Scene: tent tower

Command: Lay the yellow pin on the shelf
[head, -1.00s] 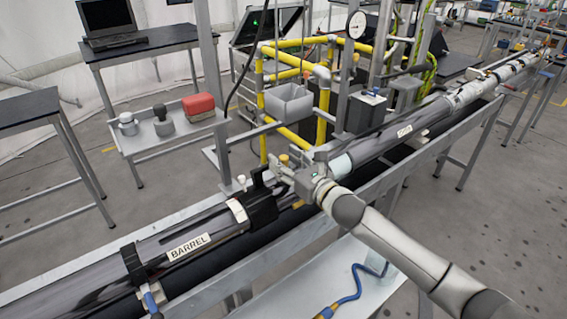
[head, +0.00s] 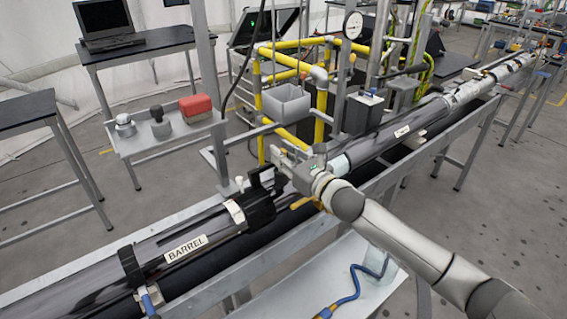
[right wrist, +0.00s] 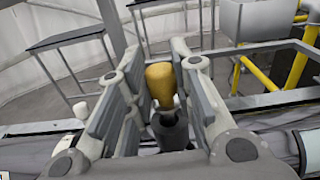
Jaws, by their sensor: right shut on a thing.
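The yellow pin (right wrist: 161,84) shows in the right wrist view as a rounded ochre knob above a dark grey piece. It stands between the two fingers of my right gripper (right wrist: 158,58), which is shut on it. In the head view my right gripper (head: 279,164) is over the long dark tube labelled BARREL (head: 188,247), just beyond its black clamp, and hides the knob. A small yellow piece (head: 300,203) shows below the gripper; I cannot tell what it belongs to. A grey shelf (head: 148,141) with several items stands at the left. My left gripper is not in view.
On the grey shelf are a red block (head: 196,107) and dark and light grey knobbed pieces. A grey bin (head: 287,103) and a yellow pipe frame (head: 321,127) stand behind the gripper. A pale lower surface with a blue hose (head: 352,288) lies in front.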

